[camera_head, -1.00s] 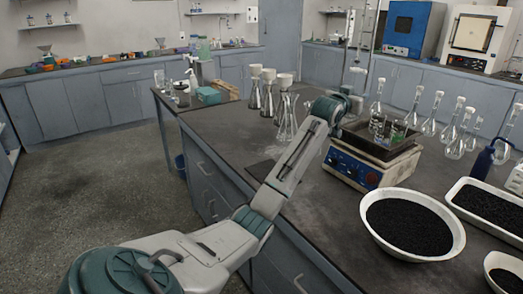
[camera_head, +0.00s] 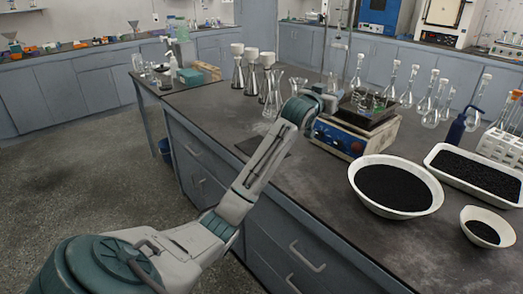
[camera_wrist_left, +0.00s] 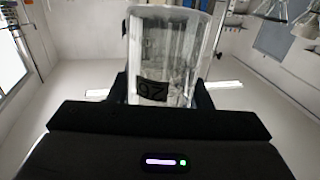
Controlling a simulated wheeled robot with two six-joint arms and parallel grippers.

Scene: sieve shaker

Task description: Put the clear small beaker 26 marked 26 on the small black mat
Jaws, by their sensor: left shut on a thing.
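My left gripper (camera_wrist_left: 160,92) is shut on a clear beaker (camera_wrist_left: 185,40), whose black label shows 26 turned round in the left wrist view. In the head view my left arm reaches over the bench to the left rear edge of the hotplate-like device; my own wrist hides most of the gripper there, and I cannot make out the held beaker clearly. The small black mat (camera_head: 247,145) lies flat on the bench near its left front edge, partly hidden behind my left forearm. My right gripper is not in view.
The device (camera_head: 345,140) carries a dark tray with glassware. Stoppered flasks (camera_head: 250,82) stand behind the mat.

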